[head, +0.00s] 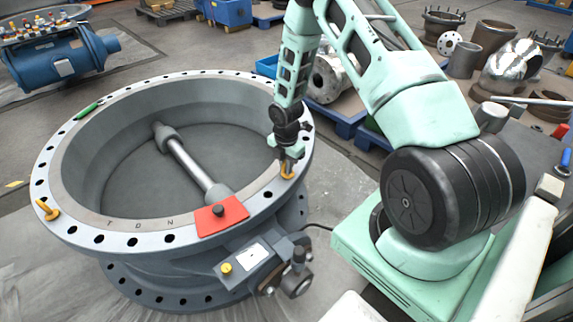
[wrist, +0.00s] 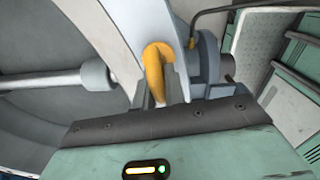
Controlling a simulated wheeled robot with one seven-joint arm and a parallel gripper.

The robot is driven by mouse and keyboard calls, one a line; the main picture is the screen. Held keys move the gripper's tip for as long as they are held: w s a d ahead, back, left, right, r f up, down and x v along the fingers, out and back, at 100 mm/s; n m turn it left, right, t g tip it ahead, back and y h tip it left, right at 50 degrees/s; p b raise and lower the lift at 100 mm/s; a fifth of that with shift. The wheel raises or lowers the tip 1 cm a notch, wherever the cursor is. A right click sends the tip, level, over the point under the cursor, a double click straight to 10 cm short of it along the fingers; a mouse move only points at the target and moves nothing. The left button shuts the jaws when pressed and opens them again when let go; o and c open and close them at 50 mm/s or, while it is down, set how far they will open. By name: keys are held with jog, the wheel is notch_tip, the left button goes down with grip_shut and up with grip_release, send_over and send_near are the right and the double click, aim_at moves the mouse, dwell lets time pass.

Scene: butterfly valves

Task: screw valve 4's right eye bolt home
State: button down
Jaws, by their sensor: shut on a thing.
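The large grey butterfly valve (head: 75,229) stands on the floor with its ring flange facing up and a shaft across its bore. A yellow eye bolt (head: 287,170) stands at the right side of the flange. My gripper (head: 288,154) is over it and shut on it. In the wrist view the yellow ring of this eye bolt (wrist: 156,62) rises between the fingers of my gripper (wrist: 160,95). Its shank and the hole are hidden there. Another yellow eye bolt (head: 47,209) sits in the flange at the left, leaning a little.
A green tool (head: 89,110) lies on the left rim. A grey actuator (head: 262,262) juts from the valve's front. A blue pallet (head: 340,122) is behind.

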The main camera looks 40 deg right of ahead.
jog(key=m, duration=0.3)
jog(key=m+p, duration=0.1)
jog(key=shift+w+r+m, duration=0.1)
jog(key=shift+w+m, duration=0.15)
jog(key=shift+m, duration=0.05)
jog(key=m, duration=0.4)
jog(key=shift+w+d+m+p, duration=0.15)
jog(key=shift+m+p, duration=0.15)
jog(key=shift+p, duration=0.1)
jog(key=m, duration=0.4)
jog(key=shift+w+d, duration=0.15)
jog(key=m, duration=0.4)
jog(key=shift+d+p, duration=0.15)
jog(key=shift+p, duration=0.15)
jog(key=m, duration=0.3)
jog(key=shift+d+m, duration=0.1)
jog(key=shift+m, duration=0.2)
jog(key=m, duration=0.4)
jog(key=shift+d+m, duration=0.2)
jog(key=shift+m, duration=0.1)
jog(key=m, duration=0.4)
jog(key=shift+d+m+p, duration=0.15)
jog(key=shift+m+p, duration=0.15)
jog(key=shift+p, duration=0.1)
jog(key=shift+s+m, duration=0.15)
jog(key=shift+m, duration=0.85)
jog(key=shift+s+m, duration=0.15)
jog(key=shift+m, duration=0.85)
